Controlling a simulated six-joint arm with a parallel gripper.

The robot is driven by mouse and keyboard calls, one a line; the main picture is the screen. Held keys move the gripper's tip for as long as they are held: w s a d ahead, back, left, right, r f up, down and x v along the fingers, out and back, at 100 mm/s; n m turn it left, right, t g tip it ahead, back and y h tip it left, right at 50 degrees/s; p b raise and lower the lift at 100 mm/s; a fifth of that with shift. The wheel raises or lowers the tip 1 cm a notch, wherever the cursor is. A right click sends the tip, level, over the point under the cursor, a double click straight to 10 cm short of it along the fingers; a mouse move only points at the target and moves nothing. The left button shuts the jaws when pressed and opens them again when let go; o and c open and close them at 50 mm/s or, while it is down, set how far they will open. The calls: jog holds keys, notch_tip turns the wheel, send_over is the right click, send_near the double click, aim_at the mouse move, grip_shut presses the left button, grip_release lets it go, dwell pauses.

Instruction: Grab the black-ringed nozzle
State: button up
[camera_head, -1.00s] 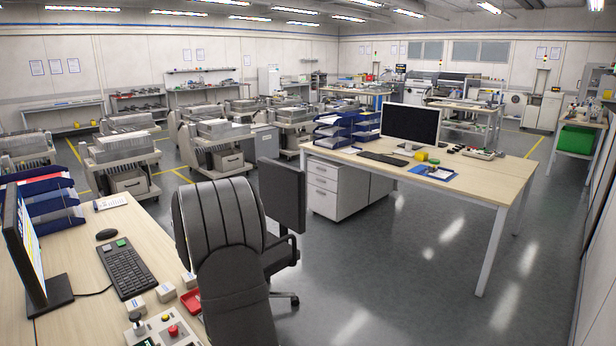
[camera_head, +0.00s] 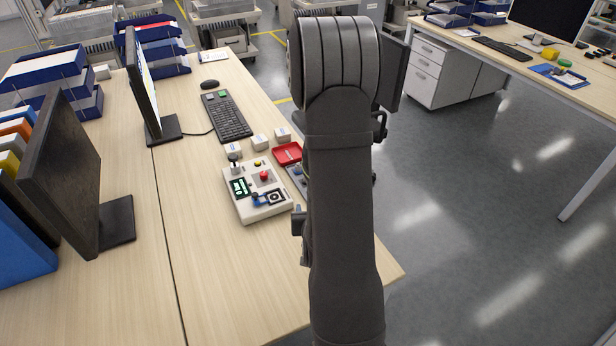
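I cannot make out the black-ringed nozzle for certain in the head view. A small pale piece with a dark ring or top (camera_head: 236,160) stands at the far left corner of a white control box; it is too small to tell what it is. My dark grey arm rises through the middle of the picture and covers the desk's right edge and part of what lies there.
The control box (camera_head: 245,204) has a red button. Near it are a red tray (camera_head: 287,153), several small white boxes, a keyboard (camera_head: 227,118) and a mouse (camera_head: 210,84). Two monitors (camera_head: 146,90) (camera_head: 70,170) stand at left. The front of the desk (camera_head: 230,290) is clear.

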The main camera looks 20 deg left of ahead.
jog(key=w+a+m+g+h, duration=0.1)
jog(key=w+a+g, duration=0.3)
jog(key=w+a, duration=0.35)
jog(key=w+r+m+g+h, duration=0.3)
jog(key=w+r+h, duration=0.1)
jog(key=w+r, duration=0.35)
jog(key=x, duration=0.9)
jog(key=shift+s+f, duration=0.15)
jog(key=shift+f, duration=0.25)
jog(key=shift+x, duration=3.3)
jog(key=shift+a+r, duration=0.1)
jog(key=shift+a, duration=0.1)
jog(key=c, duration=0.8)
